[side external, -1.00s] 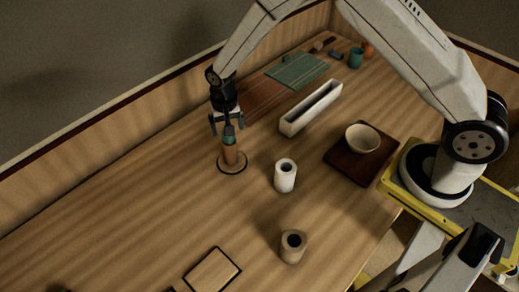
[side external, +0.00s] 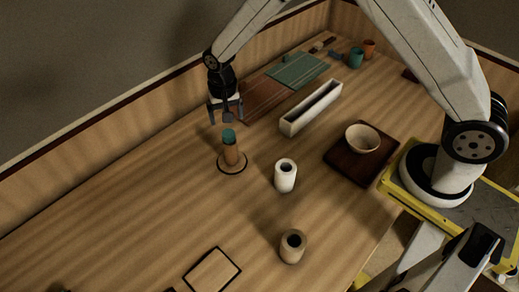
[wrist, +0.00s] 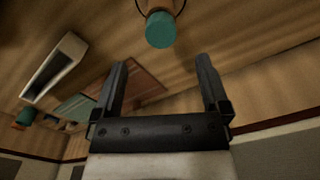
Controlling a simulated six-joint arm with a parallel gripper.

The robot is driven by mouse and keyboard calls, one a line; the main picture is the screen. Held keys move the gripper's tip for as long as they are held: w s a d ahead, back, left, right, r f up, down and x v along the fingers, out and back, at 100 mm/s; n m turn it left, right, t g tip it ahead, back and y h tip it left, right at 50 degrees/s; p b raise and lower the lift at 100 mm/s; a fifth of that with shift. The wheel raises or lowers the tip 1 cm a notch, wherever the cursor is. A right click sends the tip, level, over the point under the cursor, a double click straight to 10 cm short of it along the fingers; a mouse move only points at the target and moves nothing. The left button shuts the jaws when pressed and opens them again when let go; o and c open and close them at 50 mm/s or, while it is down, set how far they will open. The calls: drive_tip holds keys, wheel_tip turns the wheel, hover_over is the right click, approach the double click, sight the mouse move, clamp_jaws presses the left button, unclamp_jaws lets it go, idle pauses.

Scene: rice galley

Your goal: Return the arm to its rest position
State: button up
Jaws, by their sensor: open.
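My gripper (side external: 226,112) is open and empty, pointing down above the table. Below it stands an upright brown cylinder with a teal top (side external: 230,148), inside a dark ring marked on the table. A gap shows between the fingertips and the teal top. In the wrist view, my gripper's two fingers (wrist: 163,75) are spread apart, and the teal top (wrist: 160,30) is beyond their tips, clear of both.
A white cylinder (side external: 285,176) and a tan cylinder (side external: 292,246) stand to the right. A white trough (side external: 311,108), a bowl (side external: 362,138) on a dark tray (side external: 345,170), and red and green mats (side external: 298,70) lie further back. The left tabletop is clear.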

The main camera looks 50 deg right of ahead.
drive_tip(key=shift+s+d+r, duration=0.2)
drive_tip(key=shift+d+r, duration=0.05)
drive_tip(key=shift+r, duration=0.1)
drive_tip(key=s+d+r+n+t, duration=0.1)
drive_tip(key=s+d+r, duration=0.3)
drive_tip(key=s, duration=0.5)
drive_tip(key=s+d+r+n+t, duration=0.1)
drive_tip(key=s+d+r+n, duration=0.3)
drive_tip(key=s, duration=0.6)
drive_tip(key=shift+s+d+r+n+t, duration=0.2)
drive_tip(key=shift+d+r+n+t, duration=0.1)
drive_tip(key=shift+d+r, duration=0.55)
drive_tip(key=shift+w+d+f, duration=0.1)
drive_tip(key=shift+w, duration=0.05)
